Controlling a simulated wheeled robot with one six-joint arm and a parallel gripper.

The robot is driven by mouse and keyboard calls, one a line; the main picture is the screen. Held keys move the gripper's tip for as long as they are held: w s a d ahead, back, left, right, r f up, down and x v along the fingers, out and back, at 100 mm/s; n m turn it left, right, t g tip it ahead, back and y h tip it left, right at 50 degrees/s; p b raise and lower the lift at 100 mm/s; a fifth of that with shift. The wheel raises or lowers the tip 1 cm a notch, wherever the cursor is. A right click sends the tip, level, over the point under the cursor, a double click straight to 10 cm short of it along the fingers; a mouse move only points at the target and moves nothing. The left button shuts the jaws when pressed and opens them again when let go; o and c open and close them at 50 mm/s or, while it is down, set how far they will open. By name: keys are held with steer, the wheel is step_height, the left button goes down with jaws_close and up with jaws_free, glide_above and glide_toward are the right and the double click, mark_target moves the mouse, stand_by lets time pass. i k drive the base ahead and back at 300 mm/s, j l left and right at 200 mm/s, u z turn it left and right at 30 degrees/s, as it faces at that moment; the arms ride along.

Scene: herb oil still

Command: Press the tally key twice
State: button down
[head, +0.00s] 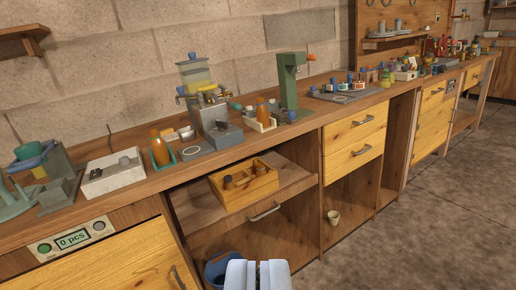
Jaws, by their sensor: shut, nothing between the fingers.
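A counter panel (72,240) is set in the bench front at the lower left. Its display reads "0 pcs". A green round button (45,248) is at its left end and a pale grey round button (99,226) at its right end. No label tells which one is the tally key. My gripper (257,270) is at the bottom centre, its two pale fingers together, holding nothing. It is well to the right of the panel and apart from it.
The long wooden bench (140,195) carries bottles, a green press stand (290,80) and a white box (112,172). A wooden tray (245,202) sits on a pulled-out shelf. A blue bucket (221,268) is below, near my gripper. The floor (440,220) at right is clear.

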mark_target(44, 249)
steer(key=u, duration=1.3)
